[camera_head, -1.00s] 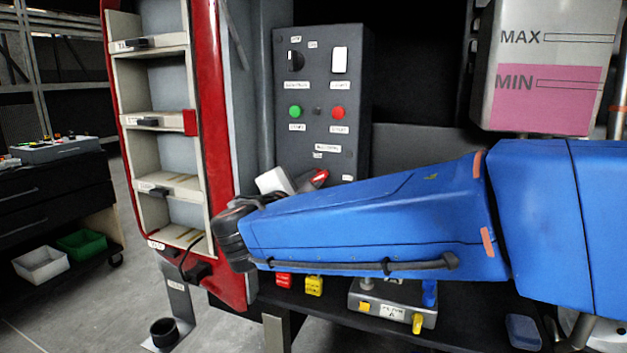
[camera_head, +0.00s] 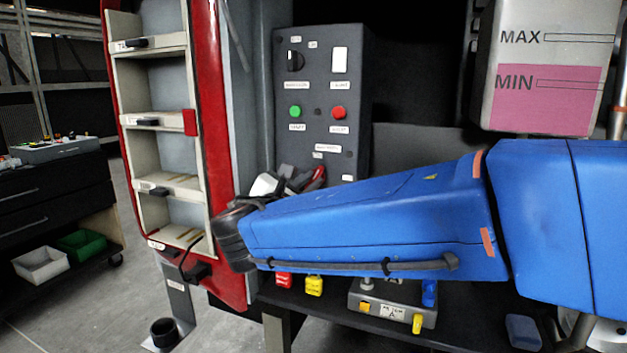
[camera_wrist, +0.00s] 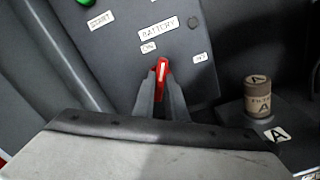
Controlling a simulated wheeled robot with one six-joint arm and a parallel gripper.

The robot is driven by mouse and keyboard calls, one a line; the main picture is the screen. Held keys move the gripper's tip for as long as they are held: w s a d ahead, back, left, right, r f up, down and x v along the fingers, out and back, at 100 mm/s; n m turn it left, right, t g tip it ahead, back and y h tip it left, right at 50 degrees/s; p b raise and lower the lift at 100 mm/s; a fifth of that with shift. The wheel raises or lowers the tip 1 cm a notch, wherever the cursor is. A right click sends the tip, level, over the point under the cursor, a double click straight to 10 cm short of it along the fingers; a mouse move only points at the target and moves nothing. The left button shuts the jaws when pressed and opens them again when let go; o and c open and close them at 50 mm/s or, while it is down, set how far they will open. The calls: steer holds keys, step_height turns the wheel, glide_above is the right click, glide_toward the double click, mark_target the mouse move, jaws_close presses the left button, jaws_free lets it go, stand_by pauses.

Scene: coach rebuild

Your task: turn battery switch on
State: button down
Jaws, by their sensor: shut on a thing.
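The battery switch has a red handle (camera_wrist: 162,68) with a pale line on it, standing near upright in the wrist view below the BATTERY label (camera_wrist: 158,28). The ON label (camera_wrist: 149,47) is at its upper left and a second small label (camera_wrist: 200,57) at its right. My gripper (camera_wrist: 161,92) has its two grey fingers closed around the handle, hiding its lower part. In the head view the red handle (camera_head: 319,173) shows at the lower part of the dark panel, beside my gripper (camera_head: 300,181), partly hidden by my blue arm.
The dark control panel (camera_head: 323,60) also bears a black knob (camera_head: 294,61), a green button (camera_head: 295,111) and a red button (camera_head: 338,112). A brown filter canister (camera_wrist: 257,97) stands right of my gripper. A red-edged shelf frame (camera_head: 212,80) is close at left.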

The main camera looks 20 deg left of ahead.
steer(key=n, duration=0.6)
steer(key=c, duration=1.6)
jaws_free()
steer(key=shift+s, duration=0.1)
steer(key=shift+s+a, duration=0.2)
steer(key=shift+s, duration=2)
steer(key=shift+s+a, duration=0.15)
steer(key=shift+s, duration=2.05)
steer(key=shift+s, duration=0.15)
